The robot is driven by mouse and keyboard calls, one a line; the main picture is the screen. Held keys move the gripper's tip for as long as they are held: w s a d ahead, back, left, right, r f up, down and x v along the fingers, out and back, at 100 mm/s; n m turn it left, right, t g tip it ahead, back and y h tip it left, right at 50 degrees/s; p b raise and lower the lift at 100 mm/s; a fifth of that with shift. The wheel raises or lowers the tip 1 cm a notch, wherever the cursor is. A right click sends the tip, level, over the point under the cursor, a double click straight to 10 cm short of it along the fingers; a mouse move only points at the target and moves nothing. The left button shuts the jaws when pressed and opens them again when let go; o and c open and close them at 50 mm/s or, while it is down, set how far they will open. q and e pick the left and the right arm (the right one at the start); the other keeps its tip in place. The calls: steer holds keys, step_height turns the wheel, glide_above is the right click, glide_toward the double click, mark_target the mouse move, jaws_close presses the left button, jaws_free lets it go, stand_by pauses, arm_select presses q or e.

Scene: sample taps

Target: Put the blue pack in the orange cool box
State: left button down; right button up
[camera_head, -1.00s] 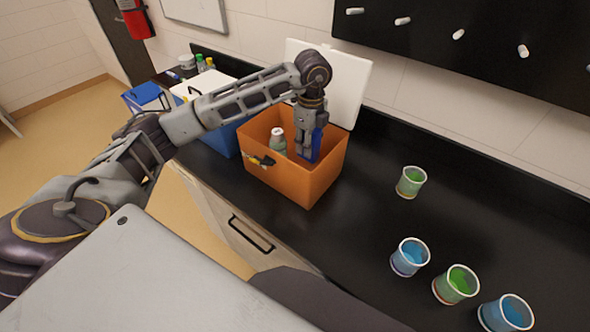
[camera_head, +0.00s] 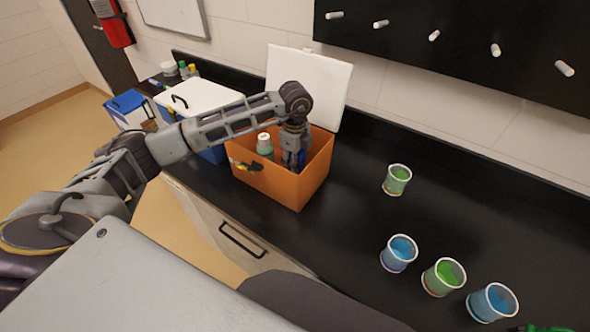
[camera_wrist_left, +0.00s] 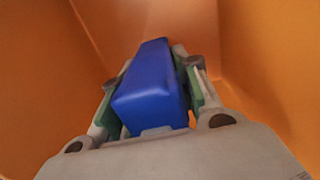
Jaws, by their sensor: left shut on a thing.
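The orange cool box (camera_head: 285,186) stands on the black counter with its white lid (camera_head: 308,84) open and leaning back. My left gripper (camera_head: 293,160) reaches down inside the box from above. In the left wrist view, the left gripper (camera_wrist_left: 155,95) is shut on the blue pack (camera_wrist_left: 152,88), with orange walls around it. In the head view only a sliver of the blue pack (camera_head: 303,158) shows behind the fingers. Whether the pack touches the box floor cannot be told.
A bottle with a white cap (camera_head: 264,145) stands in the box, left of the gripper. A blue cool box with a white lid (camera_head: 200,97) is shut to the left. Several cups of green and blue liquid, one a green cup (camera_head: 397,180), stand on the right. The counter between is clear.

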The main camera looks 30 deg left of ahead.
arm_select(q)
steer(key=shift+f+p, duration=0.3)
steer(key=shift+f, duration=1.5)
steer(key=shift+f, duration=0.1)
steer(key=c, duration=1.1)
jaws_free()
steer(key=shift+o, duration=0.2)
